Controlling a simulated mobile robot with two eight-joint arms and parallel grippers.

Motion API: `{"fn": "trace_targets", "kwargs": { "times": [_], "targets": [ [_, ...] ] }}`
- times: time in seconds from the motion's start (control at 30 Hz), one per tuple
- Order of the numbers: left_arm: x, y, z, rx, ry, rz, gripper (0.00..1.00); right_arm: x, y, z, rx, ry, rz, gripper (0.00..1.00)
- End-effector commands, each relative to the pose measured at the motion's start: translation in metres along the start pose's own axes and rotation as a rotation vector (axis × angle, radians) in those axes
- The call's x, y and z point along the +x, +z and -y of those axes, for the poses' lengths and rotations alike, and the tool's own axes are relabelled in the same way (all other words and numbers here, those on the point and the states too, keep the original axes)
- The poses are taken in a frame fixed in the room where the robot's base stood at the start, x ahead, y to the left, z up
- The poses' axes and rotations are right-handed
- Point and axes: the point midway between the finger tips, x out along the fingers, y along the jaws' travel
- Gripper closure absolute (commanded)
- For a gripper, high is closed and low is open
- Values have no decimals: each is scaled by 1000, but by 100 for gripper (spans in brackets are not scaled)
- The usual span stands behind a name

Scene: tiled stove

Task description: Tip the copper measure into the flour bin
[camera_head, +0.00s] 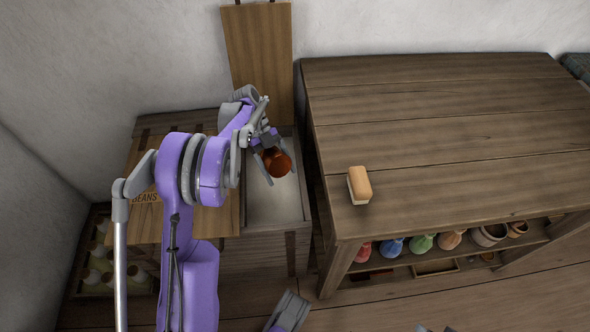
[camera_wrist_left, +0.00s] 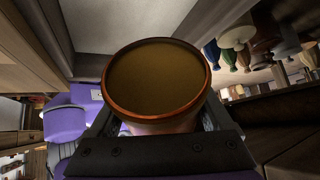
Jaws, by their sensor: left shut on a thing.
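My left gripper (camera_head: 273,160) is shut on the copper measure (camera_head: 279,165), a small round reddish-orange cup, with a finger on either side. It holds the measure above the open flour bin (camera_head: 292,222), whose pale inside shows below it. In the left wrist view the copper measure (camera_wrist_left: 158,113) fills the middle, with its round rim and a flat brownish surface inside. I cannot tell whether that surface is contents or the bottom. The bin's wooden lid (camera_head: 258,60) stands upright against the wall.
A closed lid marked BEANS (camera_head: 146,197) lies left of the bin, behind my arm. A wooden table (camera_head: 440,110) stands close at the right, with a brush or block (camera_head: 359,185) on it. Colourful jars (camera_head: 393,247) stand on its shelf. Bottles (camera_head: 98,262) stand at lower left.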

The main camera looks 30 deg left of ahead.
Motion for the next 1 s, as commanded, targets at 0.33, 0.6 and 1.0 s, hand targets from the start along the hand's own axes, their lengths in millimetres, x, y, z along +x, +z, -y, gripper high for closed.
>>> {"fn": "trace_targets", "kwargs": {
  "times": [0.33,0.6,1.0],
  "targets": [
    [2,3,-9,6,1,126,90,-6,-2,0,0,0,-2,53],
    [22,17,-10,32,13,521,90,-3,-1,0,0,0,-1,53],
    [10,23,-9,68,26,1129,90,8,2,0,0,0,3,53]
  ]
}}
